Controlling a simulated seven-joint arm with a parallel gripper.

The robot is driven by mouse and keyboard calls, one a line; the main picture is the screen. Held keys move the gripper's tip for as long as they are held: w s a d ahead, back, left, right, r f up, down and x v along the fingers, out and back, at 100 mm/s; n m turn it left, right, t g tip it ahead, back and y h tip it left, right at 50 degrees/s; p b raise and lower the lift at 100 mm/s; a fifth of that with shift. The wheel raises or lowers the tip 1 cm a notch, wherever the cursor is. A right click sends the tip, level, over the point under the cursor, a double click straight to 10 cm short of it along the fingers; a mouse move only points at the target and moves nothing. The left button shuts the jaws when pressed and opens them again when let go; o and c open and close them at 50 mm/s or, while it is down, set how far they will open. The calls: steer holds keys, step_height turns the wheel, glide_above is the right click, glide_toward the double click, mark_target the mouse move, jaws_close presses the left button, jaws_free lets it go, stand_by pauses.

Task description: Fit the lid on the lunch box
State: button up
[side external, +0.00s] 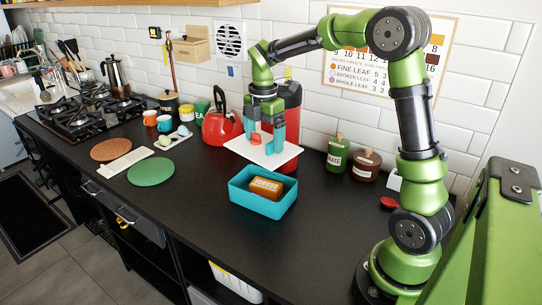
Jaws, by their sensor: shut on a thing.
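The lunch box (249,197) is a teal, open-topped rectangular box on the black counter. An orange block with lettering (266,187) lies inside it. The lid (283,154) is a flat white panel with a red knob (255,139) on top. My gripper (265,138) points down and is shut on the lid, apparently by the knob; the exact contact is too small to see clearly. The lid is held above and slightly behind the box, apart from it, and looks roughly level.
A red kettle (219,128) stands left of the lid, and a red canister (291,100) stands behind my gripper. Jars (337,158) stand at the right by the wall. A green disc (151,171) lies on the left. The counter front right of the box is clear.

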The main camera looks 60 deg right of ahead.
steer(key=shift+w+r+n, duration=0.15)
steer(key=shift+r+n, duration=0.15)
steer(key=shift+n, duration=0.3)
steer(key=shift+f+n, duration=0.1)
steer(key=shift+n, duration=0.5)
step_height(320, 180, down, 10)
stand_by(0.4)
steer(key=shift+f, duration=0.6)
stand_by(0.7)
steer(key=o, duration=0.7)
steer(key=shift+o, duration=0.2)
step_height(320, 180, up, 17)
steer(key=shift+f, duration=0.1)
